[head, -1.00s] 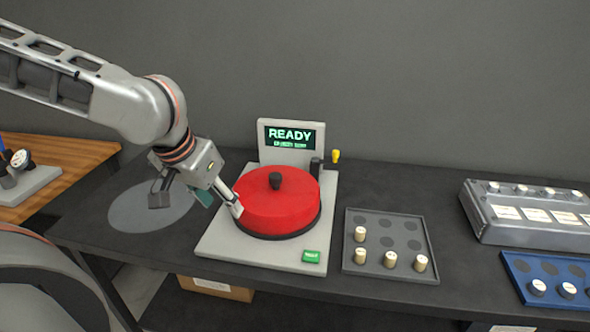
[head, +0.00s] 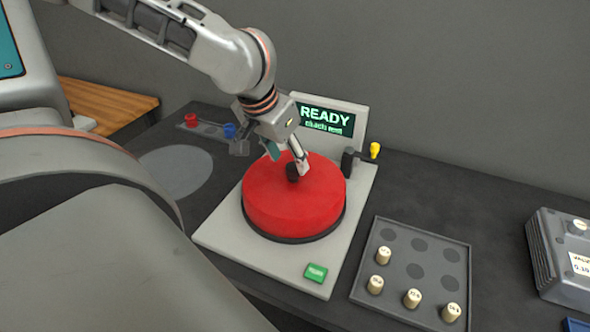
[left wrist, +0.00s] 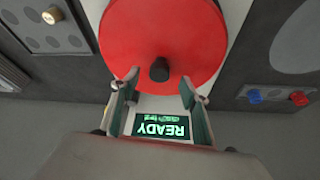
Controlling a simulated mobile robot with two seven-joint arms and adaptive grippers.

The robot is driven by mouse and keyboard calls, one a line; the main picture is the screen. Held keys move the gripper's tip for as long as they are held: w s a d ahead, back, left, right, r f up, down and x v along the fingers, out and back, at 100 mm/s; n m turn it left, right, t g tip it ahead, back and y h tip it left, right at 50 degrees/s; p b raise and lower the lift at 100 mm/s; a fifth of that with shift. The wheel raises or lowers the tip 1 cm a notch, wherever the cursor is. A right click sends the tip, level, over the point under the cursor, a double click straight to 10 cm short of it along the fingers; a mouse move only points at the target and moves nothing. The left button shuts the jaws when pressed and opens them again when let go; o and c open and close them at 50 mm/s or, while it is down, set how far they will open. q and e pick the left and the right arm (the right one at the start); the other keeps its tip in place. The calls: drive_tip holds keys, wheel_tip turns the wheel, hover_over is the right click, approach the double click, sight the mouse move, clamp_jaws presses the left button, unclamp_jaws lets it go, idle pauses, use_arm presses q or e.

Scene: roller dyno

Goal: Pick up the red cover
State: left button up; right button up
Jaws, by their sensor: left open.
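The red cover (head: 292,200) is a round, flat-topped lid with a black knob (head: 293,173) at its centre. It sits on the grey machine (head: 218,232), whose screen reads READY. My left gripper (head: 290,165) is over the cover at the knob, coming in from the back left. In the left wrist view the cover (left wrist: 165,35) fills the top, and the knob (left wrist: 159,70) shows between and just beyond the fingertips of the open left gripper (left wrist: 160,90). I cannot tell whether a finger touches the knob. My right gripper is not in view.
A yellow-tipped lever (head: 374,150) stands at the machine's right, and a green button (head: 316,272) is at its front. A grey tray (head: 420,245) with several cream pegs lies to the right. A red and a blue knob (head: 229,131) sit behind left.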

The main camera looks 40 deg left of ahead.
sight(293, 166)
use_arm(q)
drive_tip(key=shift+b+x, duration=0.45)
drive_tip(key=shift+x, duration=1.9)
drive_tip(key=shift+w+r, duration=0.1)
drive_tip(key=shift+w, duration=0.1)
clamp_jaws()
